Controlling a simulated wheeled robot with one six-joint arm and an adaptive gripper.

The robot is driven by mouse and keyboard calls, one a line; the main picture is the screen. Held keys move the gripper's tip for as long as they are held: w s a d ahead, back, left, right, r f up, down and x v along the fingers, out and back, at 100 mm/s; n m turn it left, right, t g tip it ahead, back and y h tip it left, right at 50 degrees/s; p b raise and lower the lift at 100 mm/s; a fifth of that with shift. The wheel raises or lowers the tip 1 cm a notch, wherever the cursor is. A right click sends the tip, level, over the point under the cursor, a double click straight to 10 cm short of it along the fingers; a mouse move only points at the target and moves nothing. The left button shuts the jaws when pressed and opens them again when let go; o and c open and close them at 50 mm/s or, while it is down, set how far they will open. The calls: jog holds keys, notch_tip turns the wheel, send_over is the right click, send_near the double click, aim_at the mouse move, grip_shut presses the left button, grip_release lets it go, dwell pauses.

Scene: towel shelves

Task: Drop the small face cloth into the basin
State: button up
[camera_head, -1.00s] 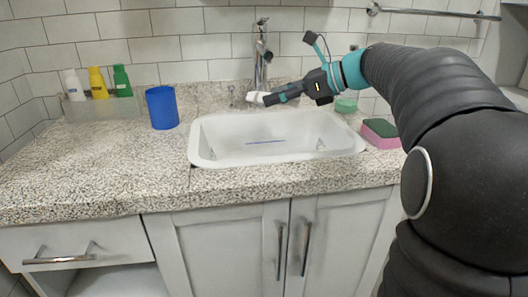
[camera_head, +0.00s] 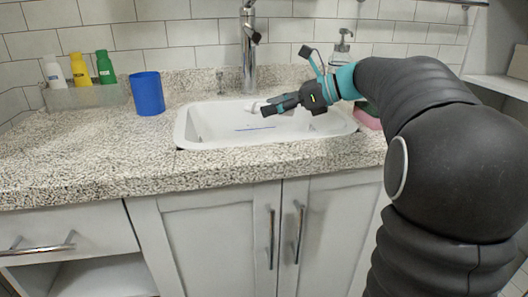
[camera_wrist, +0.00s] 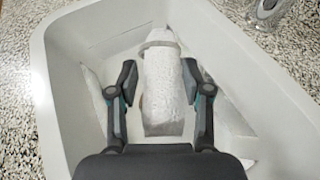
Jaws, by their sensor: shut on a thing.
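The small face cloth is a white, rolled bundle (camera_wrist: 163,85) between the two fingers of my gripper (camera_wrist: 158,72) in the wrist view. My gripper is shut on it. In the head view my gripper (camera_head: 272,107) reaches in from the right, low over the back part of the basin, and a little of the white cloth (camera_head: 254,107) shows beside its fingers. The basin (camera_head: 270,141) is white and set into the speckled counter. In the wrist view its rim (camera_wrist: 40,85) surrounds the gripper and cloth. I cannot tell whether the cloth touches the basin floor.
A tall metal faucet (camera_head: 248,55) stands behind the basin. A blue cup (camera_head: 148,94) and several bottles (camera_head: 80,70) stand to the left. A pink sponge (camera_head: 367,120) and a soap dispenser (camera_head: 341,47) are at the right. The front left counter is clear.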

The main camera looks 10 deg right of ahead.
jog(key=o, duration=1.2)
jog(key=shift+d, duration=0.1)
jog(key=v, duration=1.1)
jog(key=shift+s+d+r, duration=0.1)
jog(key=shift+s+d, duration=0.15)
jog(key=shift+d, duration=0.1)
